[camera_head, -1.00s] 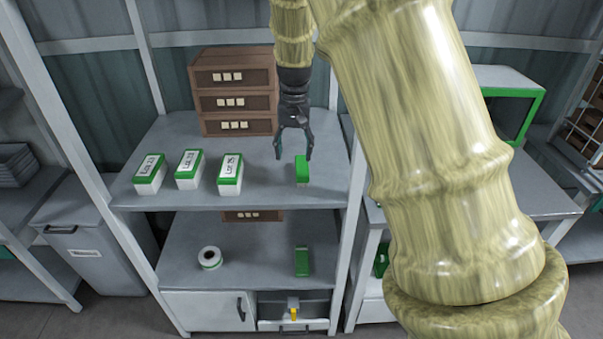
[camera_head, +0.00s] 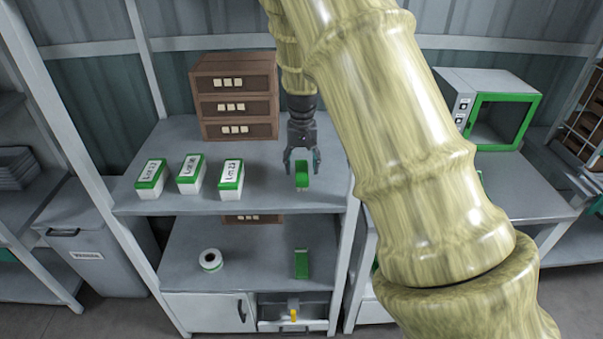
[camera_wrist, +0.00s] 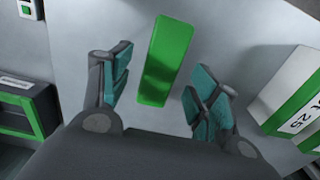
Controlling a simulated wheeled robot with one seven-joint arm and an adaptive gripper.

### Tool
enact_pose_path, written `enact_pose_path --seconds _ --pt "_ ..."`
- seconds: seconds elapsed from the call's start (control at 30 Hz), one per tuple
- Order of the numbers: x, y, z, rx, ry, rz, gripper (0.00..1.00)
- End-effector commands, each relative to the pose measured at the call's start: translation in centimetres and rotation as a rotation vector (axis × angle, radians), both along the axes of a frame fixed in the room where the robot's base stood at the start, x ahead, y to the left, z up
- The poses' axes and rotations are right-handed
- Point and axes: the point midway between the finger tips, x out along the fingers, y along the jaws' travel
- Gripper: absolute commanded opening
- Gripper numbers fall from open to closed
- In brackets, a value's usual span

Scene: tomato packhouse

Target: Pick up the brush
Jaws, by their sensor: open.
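The brush appears to be the small green-topped block (camera_head: 302,181) standing alone on the upper shelf, right of the labelled boxes; its lower part is hard to make out. In the wrist view its plain green top (camera_wrist: 166,60) lies between and beyond my fingers, with its near end closest to them. My gripper (camera_head: 302,166) is open and points down at the block, with a finger to each side of it. In the wrist view the teal finger pads (camera_wrist: 160,98) are apart with nothing held, and a gap shows between each pad and the green top.
Several green-and-white lot boxes (camera_head: 230,180) stand left on the same shelf (camera_head: 255,202). Brown drawers (camera_head: 235,95) stand behind. A white roll (camera_head: 210,260) and a green item (camera_head: 302,264) are on the lower shelf. A green-framed oven-like box (camera_head: 490,108) stands right.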

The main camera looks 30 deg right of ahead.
Motion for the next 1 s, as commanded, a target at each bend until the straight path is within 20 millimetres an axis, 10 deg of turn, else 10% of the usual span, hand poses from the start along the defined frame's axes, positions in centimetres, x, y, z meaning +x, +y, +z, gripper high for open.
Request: enact_pose_path --seconds 0.57,0.87,1.0 --pt "-0.1 0.1 -2.9 0.0 0.0 -0.001 0.61" --pt "-0.1 0.1 -2.9 0.0 0.0 -0.001 0.1" --pt "-0.1 0.1 -2.9 0.0 0.0 -0.001 0.1"
